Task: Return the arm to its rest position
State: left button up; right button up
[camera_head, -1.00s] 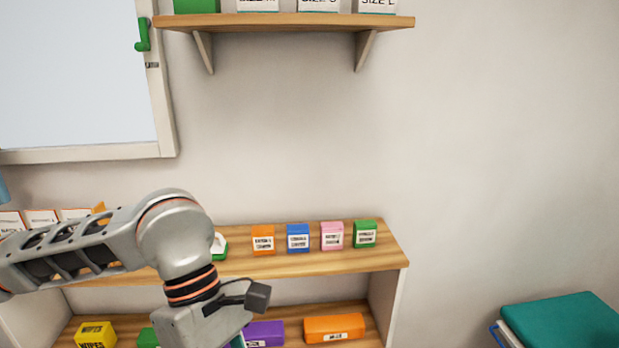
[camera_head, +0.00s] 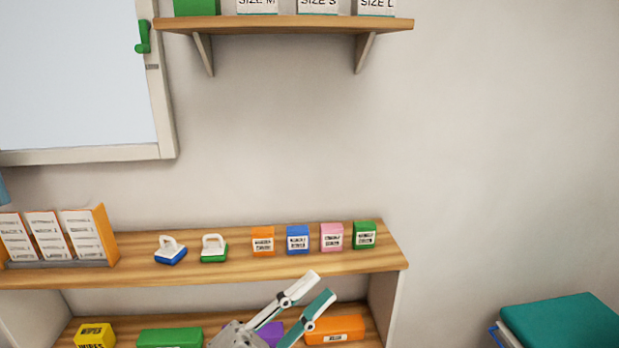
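My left gripper (camera_head: 316,284) shows at the bottom middle of the head view, its fingers pointing up and to the right. Its two fingers, one white and one teal, are spread apart with nothing between them, so it is open and empty. It is in front of the lower part of the wooden shelf unit (camera_head: 280,262) and covers part of a purple box (camera_head: 268,333) and an orange box (camera_head: 338,328). The rest of the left arm is below the picture. My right gripper is not in view.
On the upper board stand a label rack (camera_head: 104,232), a blue-based stamp (camera_head: 171,251), a green-based stamp (camera_head: 214,249) and several small boxes (camera_head: 298,239). A wall shelf (camera_head: 290,23) hangs above. A teal-topped item (camera_head: 562,325) stands at lower right. The wall between is bare.

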pick_arm(q)
jog(key=w+a+f+n+t+y, duration=0.1)
jog(key=a+f+n+t+y, duration=0.1)
jog(key=a+f+n+y, duration=0.7)
jog(key=w+a+f+n+t+y, duration=0.2)
jog(key=f+n+y, duration=0.3)
jog(key=f, duration=0.7)
jog(key=s+a+f+n+g+y, duration=0.1)
jog(key=s+a+f+n+g, duration=0.1)
jog(key=f, duration=0.5)
jog(key=s+a+f+n+g+y, duration=0.1)
jog(key=s+a+f+n+g, duration=0.1)
jog(key=s+f, duration=0.5)
jog(key=s+a+f+n+g+y, duration=0.1)
jog(key=s+a+f+n+y, duration=0.1)
jog(key=s+a+f, duration=0.3)
notch_tip(320, 180, down, 2)
jog(key=shift+a+f+n+g, duration=0.25)
jog(key=shift+a+n+g, duration=0.15)
jog(key=shift+n, duration=0.5)
